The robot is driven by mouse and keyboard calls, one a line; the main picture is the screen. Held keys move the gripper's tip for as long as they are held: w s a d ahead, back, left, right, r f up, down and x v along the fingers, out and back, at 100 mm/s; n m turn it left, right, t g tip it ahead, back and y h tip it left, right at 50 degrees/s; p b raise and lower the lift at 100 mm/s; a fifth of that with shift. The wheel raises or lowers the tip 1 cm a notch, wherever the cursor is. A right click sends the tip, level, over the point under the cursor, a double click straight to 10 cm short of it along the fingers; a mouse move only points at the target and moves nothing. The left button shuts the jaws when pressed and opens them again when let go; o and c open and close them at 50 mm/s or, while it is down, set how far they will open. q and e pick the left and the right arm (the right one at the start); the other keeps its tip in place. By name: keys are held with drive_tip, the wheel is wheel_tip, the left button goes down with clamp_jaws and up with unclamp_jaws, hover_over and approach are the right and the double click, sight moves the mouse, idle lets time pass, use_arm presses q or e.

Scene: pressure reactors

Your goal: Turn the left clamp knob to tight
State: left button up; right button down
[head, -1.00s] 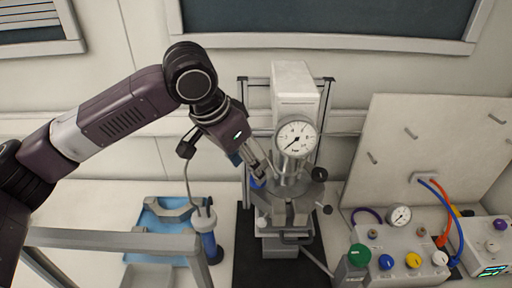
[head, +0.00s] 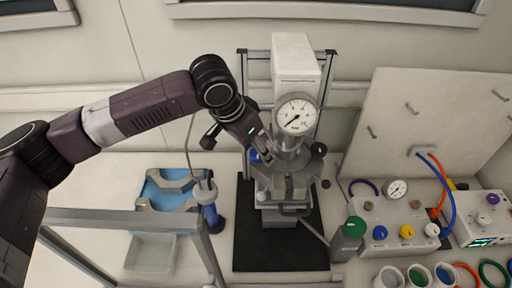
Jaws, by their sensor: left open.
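The pressure reactor (head: 288,186) stands upright on a black mat, with a round dial gauge (head: 297,116) on its front. A blue knob (head: 256,156) shows at the reactor's left side, partly hidden by my gripper; I take it as the left clamp knob. A black knob (head: 319,149) sits on the right side. My left gripper (head: 266,152) is open, its fingers pointing down beside the blue knob, at the reactor's upper left. I cannot tell whether the fingers touch the knob. My right gripper is not in view.
A control box (head: 386,235) with coloured knobs stands right, before an upright pegged panel (head: 455,115). Several coloured rings or cups lie front right.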

use_arm(q)
drive_tip(key=shift+s, duration=0.1)
drive_tip(key=shift+c, duration=0.9)
drive_tip(key=c, duration=1)
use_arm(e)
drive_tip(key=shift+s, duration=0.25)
use_arm(q)
drive_tip(key=shift+m, duration=0.3)
drive_tip(key=m, duration=0.2)
drive_tip(key=m+g+h, duration=0.1)
drive_tip(key=m, duration=0.1)
drive_tip(key=shift+m+g, duration=0.3)
drive_tip(key=m, duration=0.1)
drive_tip(key=m+g, duration=0.1)
drive_tip(key=m, duration=0.2)
drive_tip(key=shift+w+m+g, duration=0.3)
drive_tip(key=shift+g, duration=0.1)
drive_tip(key=m+g, duration=0.2)
drive_tip(key=m, duration=0.3)
drive_tip(key=shift+w+d, duration=0.1)
drive_tip(key=shift+w+m+g+y, duration=0.1)
drive_tip(key=shift+m+g+y, duration=0.3)
drive_tip(key=shift+m, duration=0.8)
drive_tip(key=shift+m+g+y, duration=0.3)
drive_tip(key=shift+m+y, duration=0.1)
drive_tip(key=shift+m, duration=0.8)
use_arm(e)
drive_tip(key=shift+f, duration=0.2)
